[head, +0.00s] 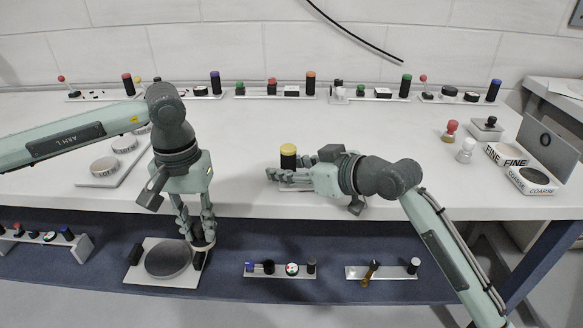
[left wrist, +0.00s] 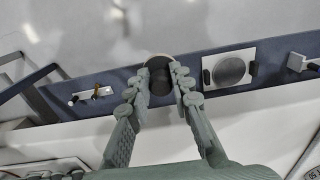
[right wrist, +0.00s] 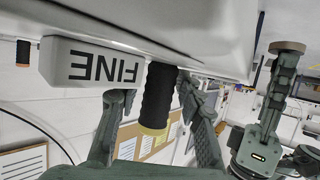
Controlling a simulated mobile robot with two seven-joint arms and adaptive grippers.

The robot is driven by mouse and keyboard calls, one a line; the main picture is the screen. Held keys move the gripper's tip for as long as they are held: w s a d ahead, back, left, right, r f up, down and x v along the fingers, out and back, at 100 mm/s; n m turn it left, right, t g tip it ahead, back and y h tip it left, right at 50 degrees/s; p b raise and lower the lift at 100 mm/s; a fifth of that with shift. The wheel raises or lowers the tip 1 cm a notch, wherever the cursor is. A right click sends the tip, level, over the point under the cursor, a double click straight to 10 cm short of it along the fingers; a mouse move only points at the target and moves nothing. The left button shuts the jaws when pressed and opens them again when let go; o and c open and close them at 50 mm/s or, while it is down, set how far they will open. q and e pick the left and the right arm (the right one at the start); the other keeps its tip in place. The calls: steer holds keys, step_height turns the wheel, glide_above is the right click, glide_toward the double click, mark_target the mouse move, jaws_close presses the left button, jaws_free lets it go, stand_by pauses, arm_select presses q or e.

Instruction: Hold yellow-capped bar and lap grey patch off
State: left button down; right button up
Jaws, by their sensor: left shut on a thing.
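The yellow-capped black bar (head: 288,157) stands upright on the bench, left of the middle. My right gripper (head: 275,175) lies level around its lower part. In the right wrist view, which is upside down, the bar (right wrist: 157,97) is between the open fingers, with a gap on the left side. My left gripper (head: 200,240) points down beyond the bench's front edge. It is shut on a dark round-handled tool with a pale disc (left wrist: 160,58). I cannot make out a grey patch on the bar.
A white block marked FINE (right wrist: 85,65) is near the bar. A white plate with a large grey disc (head: 168,259) is on the lower shelf, beside my left gripper. Racks of capped bars (head: 275,93) line the back wall. FINE and COARSE boxes (head: 533,181) stand at right.

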jaws_close()
stand_by(1.0)
